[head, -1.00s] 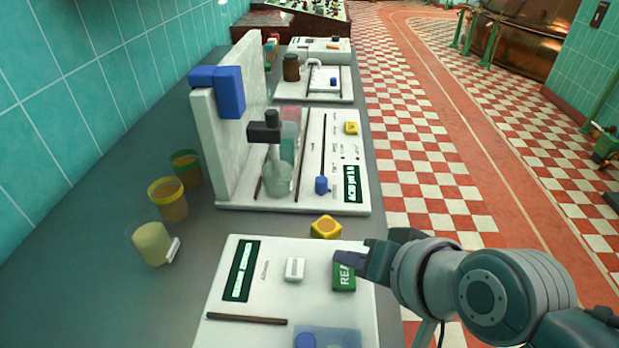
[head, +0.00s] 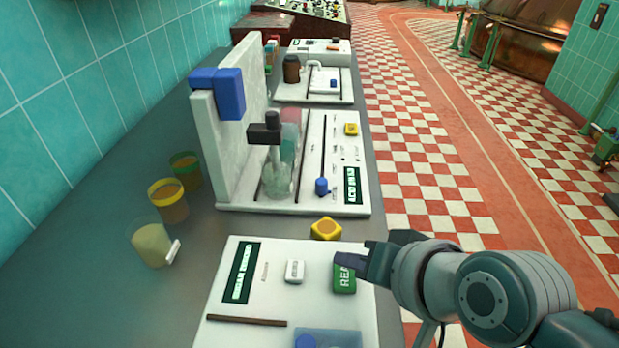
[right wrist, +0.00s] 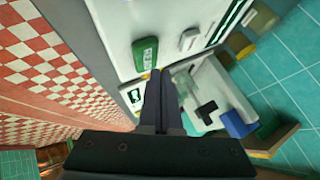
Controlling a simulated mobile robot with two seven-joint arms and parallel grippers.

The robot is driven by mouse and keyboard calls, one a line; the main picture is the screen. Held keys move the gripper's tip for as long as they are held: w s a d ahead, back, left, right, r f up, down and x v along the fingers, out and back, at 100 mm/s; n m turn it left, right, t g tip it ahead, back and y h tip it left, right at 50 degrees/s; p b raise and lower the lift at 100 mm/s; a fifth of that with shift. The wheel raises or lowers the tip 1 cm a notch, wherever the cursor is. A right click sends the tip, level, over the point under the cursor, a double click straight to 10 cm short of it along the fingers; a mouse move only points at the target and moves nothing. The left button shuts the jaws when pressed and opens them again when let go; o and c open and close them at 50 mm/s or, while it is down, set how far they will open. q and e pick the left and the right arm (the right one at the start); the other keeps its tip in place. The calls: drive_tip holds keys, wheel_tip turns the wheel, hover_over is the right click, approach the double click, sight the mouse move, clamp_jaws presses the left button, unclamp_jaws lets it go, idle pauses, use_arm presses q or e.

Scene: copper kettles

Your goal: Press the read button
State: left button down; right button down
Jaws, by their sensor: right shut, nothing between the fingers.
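The green read button (head: 344,281) is on the right side of the nearest white panel. Its lettering is partly covered in the head view; the whole button shows in the right wrist view (right wrist: 145,53). My right gripper (head: 350,260) is shut and empty, with its fingertips over the far edge of the button. In the right wrist view the closed fingertips (right wrist: 157,74) end right beside the button's edge. I cannot tell whether they touch it. My left gripper is not in view.
A pale button (head: 294,271) and a dark display (head: 238,271) sit left of the read button. Farther back is a white stand with a flask (head: 276,182). Several cups line the left of the counter.

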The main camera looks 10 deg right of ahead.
sight(348, 279)
drive_tip(key=shift+f, duration=0.1)
idle(0.7)
drive_tip(key=shift+f, duration=0.35)
drive_tip(key=shift+f+b, duration=0.45)
drive_tip(key=shift+b, duration=0.05)
idle(0.6)
drive_tip(key=shift+r, duration=0.1)
drive_tip(key=shift+r+p, duration=0.75)
drive_tip(key=shift+p, duration=0.3)
drive_tip(key=shift+r+p, duration=0.4)
wheel_tip(348, 279, up, 4)
drive_tip(key=p, duration=0.4)
drive_tip(key=shift+r+p, duration=0.2)
drive_tip(key=shift+p, duration=0.2)
